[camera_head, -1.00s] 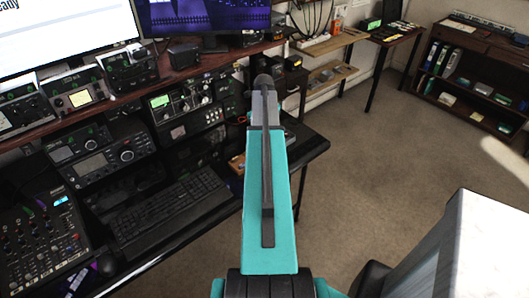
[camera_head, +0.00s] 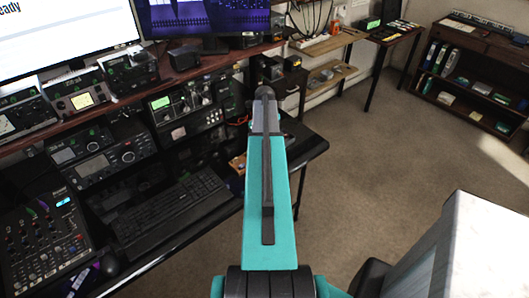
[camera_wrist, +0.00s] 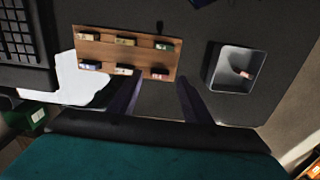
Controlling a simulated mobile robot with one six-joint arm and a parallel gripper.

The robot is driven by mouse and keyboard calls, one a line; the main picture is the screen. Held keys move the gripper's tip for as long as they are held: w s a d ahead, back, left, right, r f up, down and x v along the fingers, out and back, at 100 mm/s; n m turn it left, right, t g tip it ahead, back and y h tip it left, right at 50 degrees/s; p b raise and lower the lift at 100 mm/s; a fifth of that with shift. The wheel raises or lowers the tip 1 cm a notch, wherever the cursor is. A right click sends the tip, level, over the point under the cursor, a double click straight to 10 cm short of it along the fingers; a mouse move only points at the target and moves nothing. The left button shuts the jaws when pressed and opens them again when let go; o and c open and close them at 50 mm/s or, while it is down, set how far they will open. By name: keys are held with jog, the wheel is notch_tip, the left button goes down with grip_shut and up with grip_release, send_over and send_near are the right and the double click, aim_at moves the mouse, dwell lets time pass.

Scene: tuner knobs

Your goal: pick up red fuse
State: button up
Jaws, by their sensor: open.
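My gripper (camera_wrist: 157,92) is open in the wrist view, its two dark fingers apart with nothing between them. It hangs above the desk, with its fingertips near the front right edge of a wooden board (camera_wrist: 145,56). Several small fuse-like blocks sit on the board in two rows. A reddish block (camera_wrist: 160,73) is at its front right corner, close to the fingertips. Another pinkish-red piece (camera_wrist: 243,74) lies inside a grey tray (camera_wrist: 211,76) to the right. I cannot tell for sure which is the red fuse. In the head view my arm hides the gripper.
A keyboard (camera_wrist: 22,40) and a white sheet-like patch (camera_wrist: 80,82) lie left of the board. The desk's right edge is past the tray. In the head view, radios (camera_head: 95,160) and a mixer (camera_head: 45,235) fill the left; open floor (camera_head: 370,180) lies right.

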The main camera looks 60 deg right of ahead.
jog(key=shift+f, duration=1.05)
jog(key=c, duration=1.1)
